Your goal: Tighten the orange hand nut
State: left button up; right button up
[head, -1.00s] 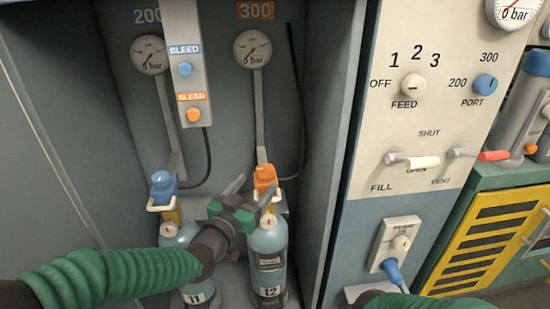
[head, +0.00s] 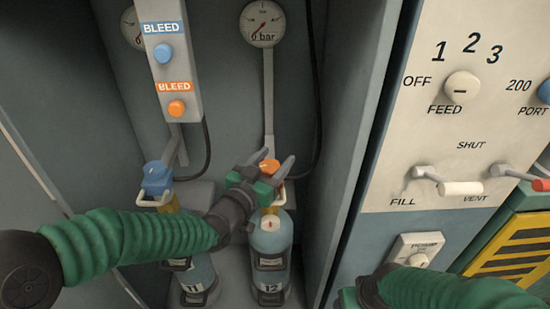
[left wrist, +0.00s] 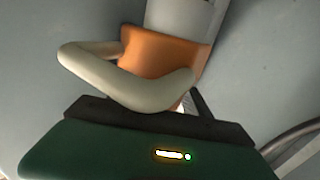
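The orange hand nut (head: 269,166) sits at the top of the cylinder marked 12 (head: 269,240), below the right gauge's hose. In the left wrist view the orange nut (left wrist: 165,55) is close ahead, with a pale loop handle (left wrist: 125,85) in front of it. My left gripper (head: 272,158) is open, its fingers spread to either side of the nut in the head view. I cannot tell whether they touch it. My right gripper (head: 350,298) shows only in part at the bottom edge; its fingers are hidden.
A blue nut (head: 157,178) stands to the left on the cylinder marked 11 (head: 193,280). A bleed panel (head: 172,100) hangs in front at upper left. The cabinet's right wall and the control panel (head: 440,150) stand to the right.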

pick_arm(q)
jog(key=shift+d, duration=0.25)
jog(key=c, duration=1)
jog(key=shift+y, duration=0.3)
